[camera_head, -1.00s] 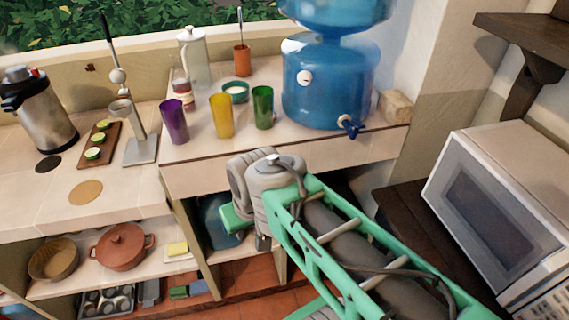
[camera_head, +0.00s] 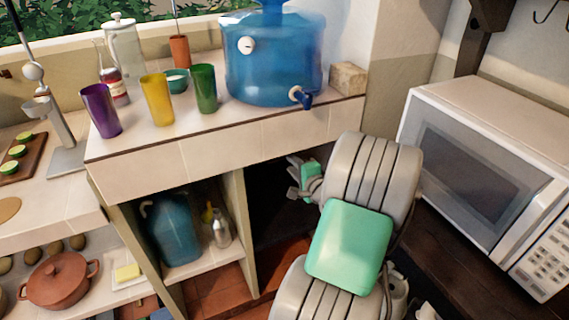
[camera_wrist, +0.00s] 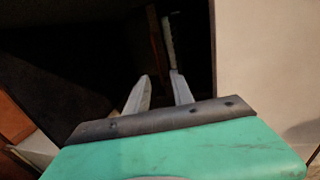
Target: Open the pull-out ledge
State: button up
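No part in view can be picked out with certainty as the pull-out ledge. A dark wooden surface (camera_head: 462,258) lies under the microwave at the right. My gripper (camera_head: 293,178) is small and partly hidden behind my arm, in front of the dark opening below the tiled counter (camera_head: 235,158). In the wrist view its two pale fingers (camera_wrist: 162,80) stand apart with nothing visible between them. Beyond their tips is a dark space with a narrow brown upright strip (camera_wrist: 156,40) and a paler strip beside it; what these belong to is unclear.
Purple (camera_head: 101,110), yellow (camera_head: 157,99) and green (camera_head: 204,88) cups stand on the counter beside a blue water dispenser (camera_head: 270,62). A blue jug (camera_head: 172,230) sits in the compartment below. The microwave (camera_head: 480,165) is close on the right of my arm.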

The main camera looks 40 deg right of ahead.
jog(key=x, duration=0.4)
jog(key=shift+w, duration=0.3)
jog(key=shift+c, duration=0.4)
grip_shut()
dwell(0.7)
